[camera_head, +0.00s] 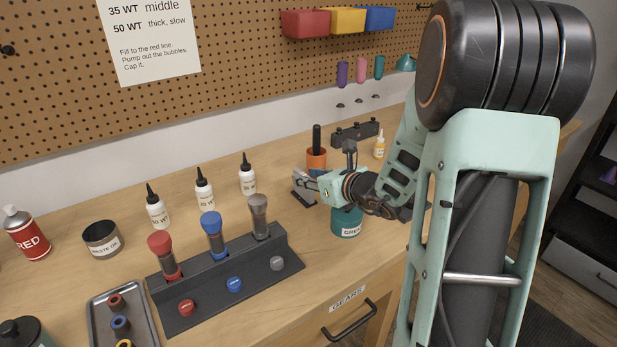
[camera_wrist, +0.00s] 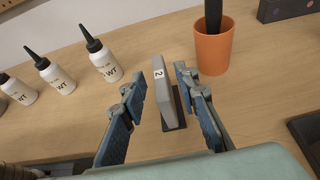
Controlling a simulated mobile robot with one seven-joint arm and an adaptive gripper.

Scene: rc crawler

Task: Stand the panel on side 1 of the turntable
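A light grey panel (camera_wrist: 161,95) stands upright in the wrist view, with a white label reading 2 on its upper end. A dark strip (camera_wrist: 178,112) lies at its foot on the right; I cannot tell whether it is a separate base. My gripper (camera_wrist: 169,72) has its fingers apart, one on each side of the panel, with a gap visible on the left; contact on the right is unclear. In the head view my gripper (camera_head: 312,184) is low over the bench, left of the green pot, and hides most of the panel. No turntable can be clearly made out.
An orange cup (camera_head: 316,160) with a dark handle stands just behind my gripper. The green pot (camera_head: 346,224) is close under my wrist. White bottles (camera_head: 204,190) and a dark shock stand (camera_head: 222,277) are to the left. A dark fixture (camera_head: 355,131) stands behind.

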